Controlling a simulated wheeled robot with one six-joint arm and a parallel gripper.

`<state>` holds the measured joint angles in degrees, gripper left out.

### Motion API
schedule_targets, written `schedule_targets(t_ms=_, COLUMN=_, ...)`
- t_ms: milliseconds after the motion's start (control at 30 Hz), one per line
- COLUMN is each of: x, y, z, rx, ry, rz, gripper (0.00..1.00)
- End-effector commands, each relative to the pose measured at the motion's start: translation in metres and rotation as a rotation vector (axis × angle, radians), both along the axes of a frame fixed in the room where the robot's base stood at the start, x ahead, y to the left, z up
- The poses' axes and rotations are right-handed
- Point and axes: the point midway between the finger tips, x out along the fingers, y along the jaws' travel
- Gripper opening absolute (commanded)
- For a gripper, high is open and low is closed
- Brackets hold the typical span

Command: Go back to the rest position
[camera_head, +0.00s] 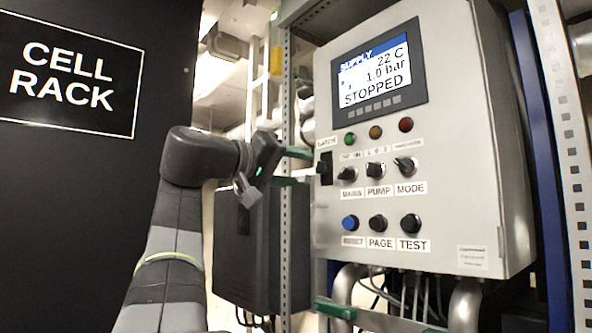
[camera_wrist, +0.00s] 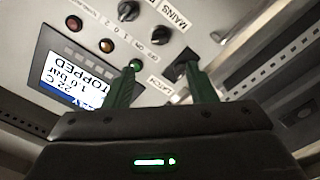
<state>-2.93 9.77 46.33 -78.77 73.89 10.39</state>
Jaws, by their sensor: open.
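My gripper (camera_head: 299,167) is open, with its two green fingers pointing right toward the left edge of a grey control panel (camera_head: 455,130). The black latch handle (camera_head: 326,168), labelled LATCH, is just in front of the fingertips. In the wrist view my gripper (camera_wrist: 158,66) shows both green fingers apart with nothing held between them. The latch handle (camera_wrist: 186,58) is at the tip of the right finger there. I cannot tell whether they touch. My arm reaches up from the bottom of the head view.
The panel screen (camera_head: 380,72) reads SUPPLY, 22 C, 1.0 bar, STOPPED. Below are lamps, the MAINS (camera_head: 347,174), PUMP (camera_head: 375,170) and MODE (camera_head: 405,166) knobs, and a blue button (camera_head: 350,222). A perforated post (camera_head: 286,240) and dark box (camera_head: 245,250) stand close behind my gripper.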

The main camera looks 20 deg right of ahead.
Motion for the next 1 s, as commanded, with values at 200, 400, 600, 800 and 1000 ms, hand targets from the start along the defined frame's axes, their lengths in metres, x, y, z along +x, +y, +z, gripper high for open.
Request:
schedule_targets(t_ms=200, x=0.001, y=-0.002, z=0.000, rx=0.000, ry=0.000, rz=0.000, gripper=0.51)
schedule_targets(t_ms=400, x=0.008, y=-0.020, z=0.001, rx=-0.001, ry=0.002, rz=-0.004, gripper=0.51)
schedule_targets(t_ms=600, x=0.021, y=-0.051, z=0.001, rx=0.000, ry=0.001, rz=-0.004, gripper=0.51)
schedule_targets(t_ms=800, x=0.034, y=-0.084, z=0.002, rx=0.000, ry=0.001, rz=-0.005, gripper=0.51)
schedule_targets(t_ms=1000, x=0.046, y=-0.113, z=0.002, rx=0.000, ry=0.001, rz=-0.003, gripper=0.51)
